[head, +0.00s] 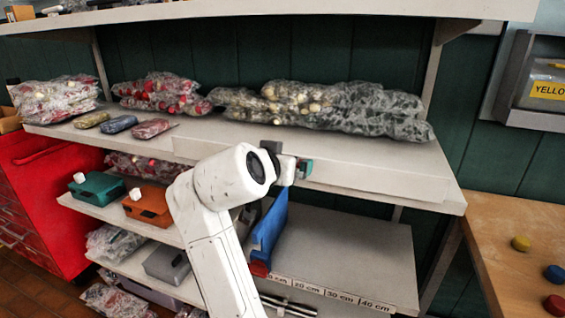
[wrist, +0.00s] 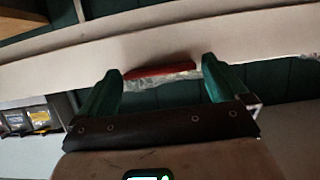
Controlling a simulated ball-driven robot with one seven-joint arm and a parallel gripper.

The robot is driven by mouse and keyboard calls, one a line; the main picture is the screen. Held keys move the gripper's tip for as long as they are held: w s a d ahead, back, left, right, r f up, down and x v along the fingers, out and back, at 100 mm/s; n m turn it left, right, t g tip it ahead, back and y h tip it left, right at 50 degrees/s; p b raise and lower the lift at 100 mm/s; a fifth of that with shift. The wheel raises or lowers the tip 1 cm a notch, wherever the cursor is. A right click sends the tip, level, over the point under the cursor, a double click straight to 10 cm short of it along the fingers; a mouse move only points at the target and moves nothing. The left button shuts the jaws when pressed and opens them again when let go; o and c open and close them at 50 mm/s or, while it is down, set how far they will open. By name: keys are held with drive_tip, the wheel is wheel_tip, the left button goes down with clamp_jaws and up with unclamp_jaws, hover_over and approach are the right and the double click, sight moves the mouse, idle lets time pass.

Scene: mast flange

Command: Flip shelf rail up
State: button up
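The shelf rail (head: 370,180) looks like a long pale strip along the front edge of the middle shelf, lying low with no upright lip above the shelf top. My gripper (head: 300,168) is right at the front of this strip, and my wrist hides part of it. In the wrist view my gripper (wrist: 160,85) has its two green fingers wide apart. A pale long band (wrist: 60,58) crosses behind the fingertips, probably a shelf edge or the rail. A dark red strip (wrist: 160,71) shows between the fingers. I cannot tell whether the fingers touch anything.
Wrapped bags (head: 330,108) lie on the middle shelf, behind the rail. A blue panel (head: 269,228) stands below my gripper on the lower shelf. Teal (head: 98,188) and orange (head: 148,205) cases sit at left. A wooden table (head: 515,270) is at right. An upper shelf (head: 270,8) overhangs.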

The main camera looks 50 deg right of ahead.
drive_tip(key=v, duration=1)
drive_tip(key=shift+a, duration=0.4)
drive_tip(key=shift+s, duration=0.15)
drive_tip(key=s+d+f+n+y+p, duration=0.1)
drive_tip(key=s+f+n+y+p, duration=0.3)
drive_tip(key=f, duration=0.7)
drive_tip(key=s+f+n+y, duration=0.15)
drive_tip(key=f+n, duration=0.35)
drive_tip(key=f, duration=0.6)
drive_tip(key=s+a+f+n+g+y+p, duration=0.1)
drive_tip(key=s+a+f+n+y, duration=0.1)
drive_tip(key=s+f, duration=0.5)
drive_tip(key=s+a+f+n+g+y+p, duration=0.1)
drive_tip(key=s+a+f+y, duration=0.4)
drive_tip(key=s, duration=0.5)
wheel_tip(320, 180, down, 2)
drive_tip(key=shift+s+a+n+g, duration=0.25)
drive_tip(key=shift+s+n+g, duration=0.15)
drive_tip(key=shift+n+g, duration=0.4)
